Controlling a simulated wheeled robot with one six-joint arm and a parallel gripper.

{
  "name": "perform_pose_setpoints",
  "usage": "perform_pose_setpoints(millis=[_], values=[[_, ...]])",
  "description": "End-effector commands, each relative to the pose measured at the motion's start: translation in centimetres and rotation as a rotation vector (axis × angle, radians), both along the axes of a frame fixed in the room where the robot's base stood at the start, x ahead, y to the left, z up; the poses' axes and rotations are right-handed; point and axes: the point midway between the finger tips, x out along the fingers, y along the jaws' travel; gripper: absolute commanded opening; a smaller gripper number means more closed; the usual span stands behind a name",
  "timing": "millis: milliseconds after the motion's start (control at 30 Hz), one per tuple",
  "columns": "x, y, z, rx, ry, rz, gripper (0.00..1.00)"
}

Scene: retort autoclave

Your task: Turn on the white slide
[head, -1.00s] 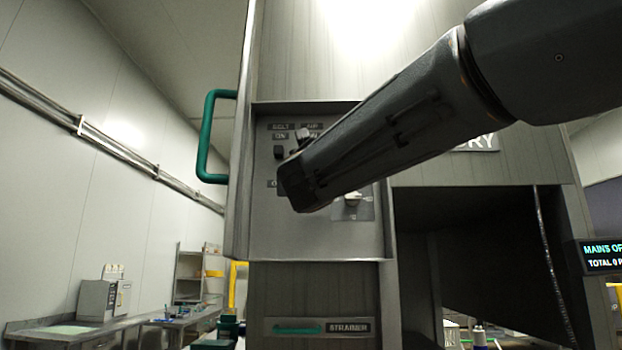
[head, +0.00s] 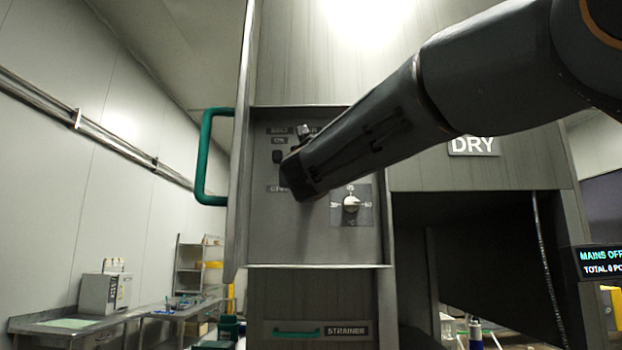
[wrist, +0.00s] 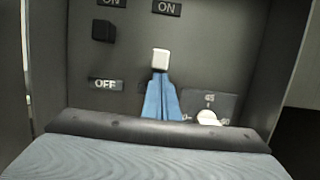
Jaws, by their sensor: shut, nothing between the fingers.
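The white slide (wrist: 160,60) is a small pale block on the dark control panel in the wrist view, below the right ON label (wrist: 167,8). It sits lower than the black slide beside it. My gripper (wrist: 160,77) is shut and empty, its blue fingers pointing up the panel. The fingertips are just below the white slide in the picture; I cannot tell whether they touch it. The fingers cover the area under the slide. In the head view my arm's end covers the white slide and that part of the panel (head: 268,226).
A black slide (wrist: 103,31) stands to the left, with an OFF label (wrist: 105,84) below it. A white dial (head: 350,204) is to the lower right of my gripper. A green handle (head: 204,158) sticks out at the panel's left edge.

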Motion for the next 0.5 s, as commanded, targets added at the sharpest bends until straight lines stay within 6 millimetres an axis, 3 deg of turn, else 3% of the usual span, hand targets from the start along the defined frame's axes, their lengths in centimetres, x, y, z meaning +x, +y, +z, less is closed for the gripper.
perform_pose_setpoints(millis=[133, 367, 500], values=[[0.0, 0.0, 0.6, 0.000, -0.001, 0.000, 0.00], [0.0, -0.1, 3.5, 0.001, -0.001, -0.002, 0.00], [0.0, -0.1, 3.8, 0.001, -0.001, -0.001, 0.00]])
